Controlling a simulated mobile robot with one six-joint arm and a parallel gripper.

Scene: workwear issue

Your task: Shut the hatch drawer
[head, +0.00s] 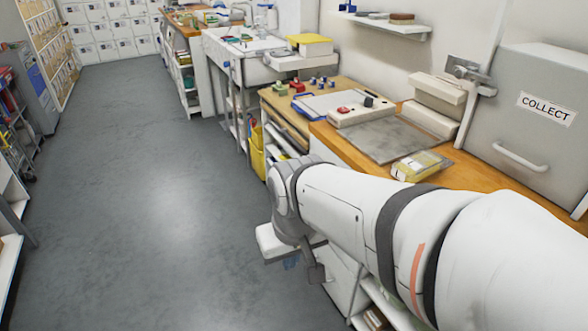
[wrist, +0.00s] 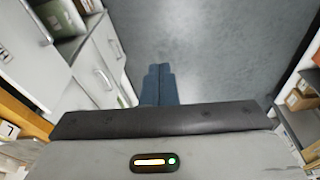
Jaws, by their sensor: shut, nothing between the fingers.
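A grey box-like front labelled COLLECT (head: 546,88), with a white bar handle (head: 520,157), stands at the right end of the wooden counter in the head view. It looks like the hatch drawer. Its top face shows and it stands out from the wall, but how far it is pulled out I cannot tell. My gripper (wrist: 158,75) is shut and empty, its blue-grey fingers together and pointing over bare floor. In the head view my gripper is low in front of the counter, left of and well apart from the COLLECT front. The wrist view does not show that front.
The wooden counter (head: 472,178) carries a grey mat (head: 382,139), a yellow packet (head: 421,165) and a white tray with small items (head: 361,112). A metal bracket (head: 468,71) stands beside the COLLECT front. White cabinets (wrist: 100,65) are left in the wrist view. The floor (head: 140,200) is clear.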

